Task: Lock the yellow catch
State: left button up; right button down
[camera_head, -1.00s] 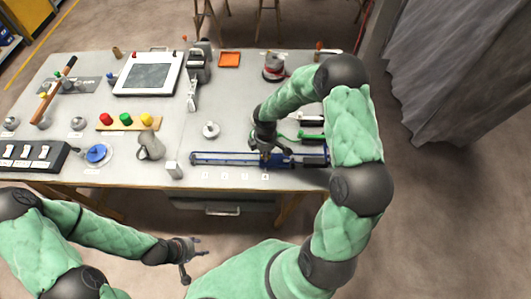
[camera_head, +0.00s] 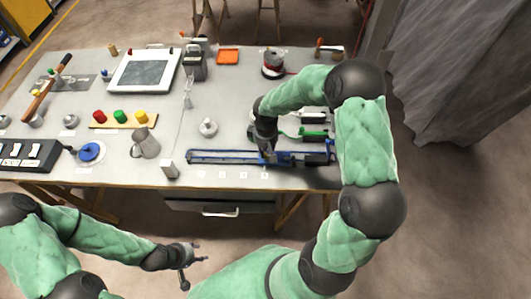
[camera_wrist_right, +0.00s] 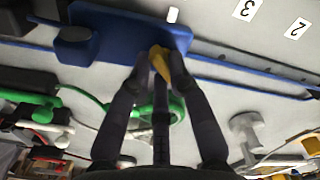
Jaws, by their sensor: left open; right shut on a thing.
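The yellow catch (camera_wrist_right: 160,61) shows in the right wrist view, at the edge of a blue carriage (camera_wrist_right: 115,37) on a long rail. My right gripper (camera_wrist_right: 161,56) is shut on the catch, and its fingertips hide part of it. In the head view the blue rail (camera_head: 222,157) lies along the table's front edge. My right gripper (camera_head: 268,153) reaches down to it, and the catch is too small to make out there. My left gripper (camera_head: 196,257) is open and empty, in front of the table and away from the rail.
Green-handled clamps (camera_head: 303,134) lie just behind the rail. A small round metal piece (camera_head: 208,128) and a grey jug (camera_head: 146,143) stand to the left. Numbered labels (camera_head: 222,175) line the table's front edge. Some tabletop left of the rail is free.

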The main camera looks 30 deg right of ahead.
aim_at(266, 153)
jog(key=m+b, duration=0.2)
jog(key=m, duration=0.2)
jog(key=shift+s+f+m, duration=0.1)
jog(key=shift+m, duration=0.2)
jog(key=shift+s+m+b, duration=0.1)
jog(key=shift+m+b, duration=0.9)
jog(key=shift+m, duration=1.3)
jog(key=c, duration=1.1)
grip_release()
jog(key=shift+c, duration=0.2)
notch_tip(266, 153, up, 12)
